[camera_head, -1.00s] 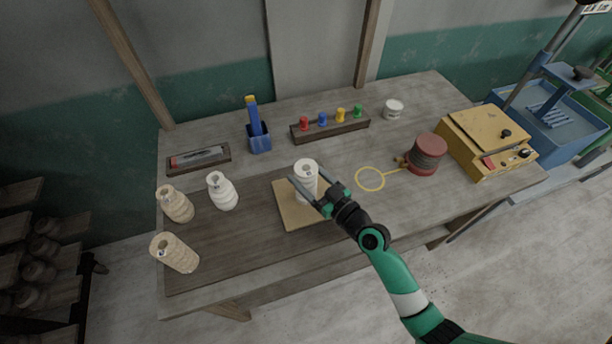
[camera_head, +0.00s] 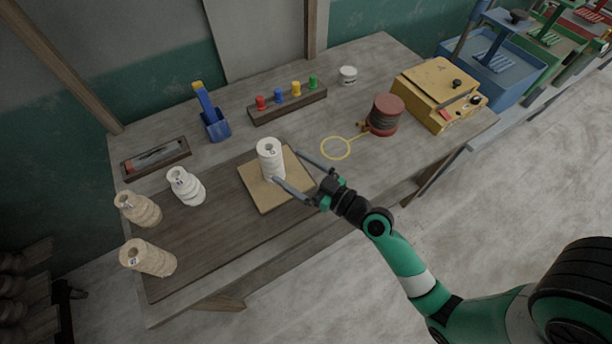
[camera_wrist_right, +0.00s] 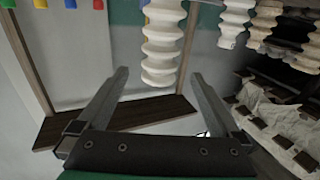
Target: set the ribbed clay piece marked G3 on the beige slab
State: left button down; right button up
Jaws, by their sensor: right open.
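A white ribbed clay piece (camera_head: 271,160) stands upright on the beige slab (camera_head: 262,200) in the head view. A small dark mark shows near its top, too small to read. My right gripper (camera_head: 287,167) is open on the right side of the piece, its fingers spread wide and pointing toward it. Nothing is held between them. One fingertip overlaps the foot of the piece in the head view, and I cannot tell if it touches. In the right wrist view a white ribbed piece (camera_wrist_right: 161,45) shows beyond the open fingers (camera_wrist_right: 158,80). My left gripper is out of view.
Another white ribbed piece (camera_head: 186,186) and two beige ones (camera_head: 138,209) (camera_head: 148,258) stand left of the slab. Behind are a blue holder (camera_head: 215,126) and a peg rack (camera_head: 288,106).

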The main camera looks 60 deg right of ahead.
jog(key=s, duration=0.4)
jog(key=shift+s+a+b, duration=0.15)
jog(key=shift+b, duration=0.2)
